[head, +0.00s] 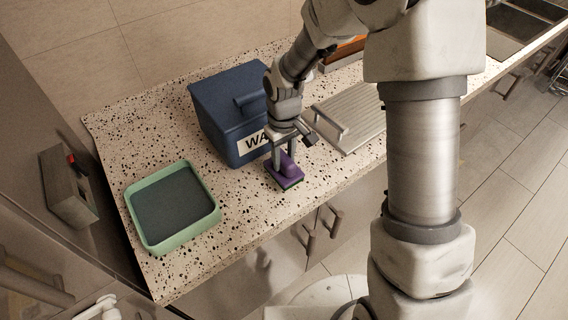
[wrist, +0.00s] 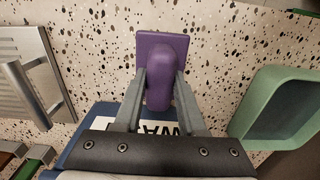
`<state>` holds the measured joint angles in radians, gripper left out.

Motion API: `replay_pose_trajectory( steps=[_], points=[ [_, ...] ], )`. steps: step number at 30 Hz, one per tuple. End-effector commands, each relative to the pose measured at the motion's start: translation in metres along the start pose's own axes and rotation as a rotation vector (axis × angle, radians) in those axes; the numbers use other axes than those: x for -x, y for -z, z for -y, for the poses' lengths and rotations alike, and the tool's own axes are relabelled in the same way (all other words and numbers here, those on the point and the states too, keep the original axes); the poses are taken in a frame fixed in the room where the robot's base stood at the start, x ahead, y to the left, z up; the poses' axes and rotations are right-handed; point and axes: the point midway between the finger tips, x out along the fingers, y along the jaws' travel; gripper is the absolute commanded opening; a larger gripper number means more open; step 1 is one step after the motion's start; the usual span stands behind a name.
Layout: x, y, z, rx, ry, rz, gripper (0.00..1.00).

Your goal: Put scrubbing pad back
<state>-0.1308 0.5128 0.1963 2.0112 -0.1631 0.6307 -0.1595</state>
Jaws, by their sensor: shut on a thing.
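The scrubbing pad (head: 285,172) is purple with a raised handle and a dark green underside. It is on or just above the speckled counter, in front of the blue box; I cannot tell whether it touches the counter. My gripper (head: 284,157) points down and is shut on the pad's handle. In the wrist view the pad (wrist: 151,45) shows between the two fingers of my gripper (wrist: 160,88). A green tray (head: 215,213) with a dark inside sits on the counter to the left of the pad. The tray also shows at the right in the wrist view (wrist: 250,108).
A blue box (head: 212,112) with a white label reading "WA" stands behind the pad. A ridged metal board (head: 352,112) with a handle lies to its right. The speckled counter (head: 240,205) is bare between pad and tray. A grey wall box (head: 68,190) is at the left.

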Motion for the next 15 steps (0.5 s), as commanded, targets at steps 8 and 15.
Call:
replay_pose_trajectory(
  steps=[8,15],
  points=[
    [-0.028,0.0,0.0,0.001,0.0,0.0,0.0],
    [-0.029,-0.001,0.0,0.0,0.0,0.0,0.0]
  ],
)
